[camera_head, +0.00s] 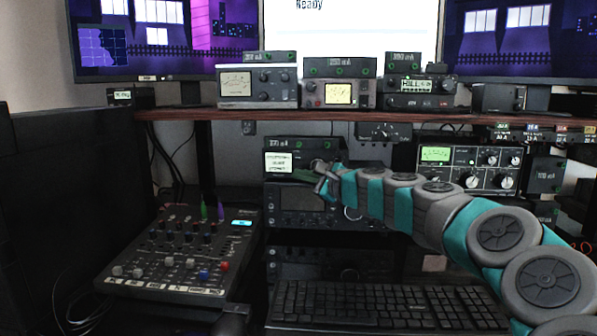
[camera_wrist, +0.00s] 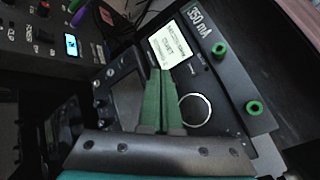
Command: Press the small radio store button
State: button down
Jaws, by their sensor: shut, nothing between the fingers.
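My gripper (camera_head: 319,181) is in front of this radio, to the right of the screen in the head view. In the wrist view, its two green fingers (camera_wrist: 160,72) lie side by side, shut and empty, with tips near the screen's lower edge. I cannot tell whether they touch the panel. No store button can be made out; the fingers hide part of the panel.
A larger dark unit (camera_head: 290,226) sits below the radio. A mixer (camera_head: 180,250) is at the left, a keyboard (camera_head: 370,306) in front. A 350 mA box (camera_wrist: 228,62) with green knobs is beside the screen in the wrist view. The wooden shelf (camera_head: 370,115) is above.

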jog(key=s, duration=0.4)
jog(key=shift+s, duration=0.4)
dwell(0.4)
